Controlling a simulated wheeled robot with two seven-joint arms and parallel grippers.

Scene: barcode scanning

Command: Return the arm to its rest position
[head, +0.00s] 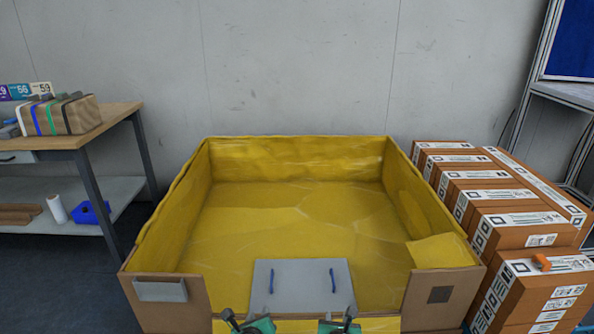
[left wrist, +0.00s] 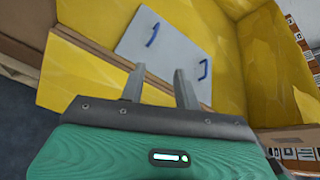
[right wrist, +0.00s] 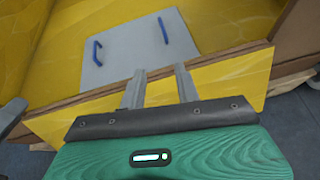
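My left gripper (head: 240,318) is at the bottom edge of the head view, in front of the yellow-lined bin. In the left wrist view its two fingers (left wrist: 160,82) stand apart with nothing between them. My right gripper (head: 340,318) is beside it to the right, also low in the head view. In the right wrist view its fingers (right wrist: 158,82) stand apart and empty. A grey panel with two blue handles (head: 303,288) lies at the bin's front, beyond both grippers.
The large yellow-lined bin (head: 193,225) is otherwise empty. A workbench (head: 112,109) with a wrapped package (head: 75,115) is at left.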

